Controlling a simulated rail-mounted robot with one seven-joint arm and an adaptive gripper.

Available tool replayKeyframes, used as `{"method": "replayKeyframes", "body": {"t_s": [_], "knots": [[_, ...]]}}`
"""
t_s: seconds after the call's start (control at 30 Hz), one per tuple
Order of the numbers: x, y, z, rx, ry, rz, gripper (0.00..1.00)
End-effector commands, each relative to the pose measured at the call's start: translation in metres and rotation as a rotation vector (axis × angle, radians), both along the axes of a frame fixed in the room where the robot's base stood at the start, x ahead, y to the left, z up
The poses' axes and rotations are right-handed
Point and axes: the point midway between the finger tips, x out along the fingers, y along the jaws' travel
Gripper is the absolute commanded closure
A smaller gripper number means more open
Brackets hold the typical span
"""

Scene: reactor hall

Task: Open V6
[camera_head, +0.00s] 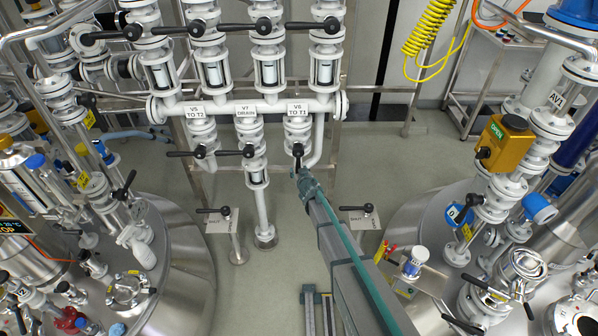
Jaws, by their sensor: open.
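The V6 valve (298,147) sits on the pipe below the label "V6 TO T1" (297,109), at the right end of the white manifold. A short dark piece, likely its handle (297,160), points down from the valve toward me. My gripper (300,171) is at the lower end of this piece, at the end of my green-grey arm. The fingers are small and partly hidden by the gripper body. They look open, and I cannot tell whether they touch the handle.
The V5 handle (180,154) and V7 handle (231,153) point left beside V6. Several black handles line the upper pipes. Two stands with black levers (224,211) (355,208) flank my arm. Steel tanks stand left (185,255) and right (400,235). Grey floor lies between.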

Motion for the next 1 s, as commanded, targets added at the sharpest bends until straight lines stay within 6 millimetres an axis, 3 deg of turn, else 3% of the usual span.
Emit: {"method": "replayKeyframes", "body": {"t_s": [0.53, 0.7, 1.0], "knots": [[-0.088, -0.022, 0.037, -0.001, 0.001, -0.002, 0.51], [-0.098, -0.024, 0.042, -0.002, 0.001, -0.001, 0.51], [-0.098, -0.024, 0.042, -0.002, 0.001, -0.001, 0.51]]}}
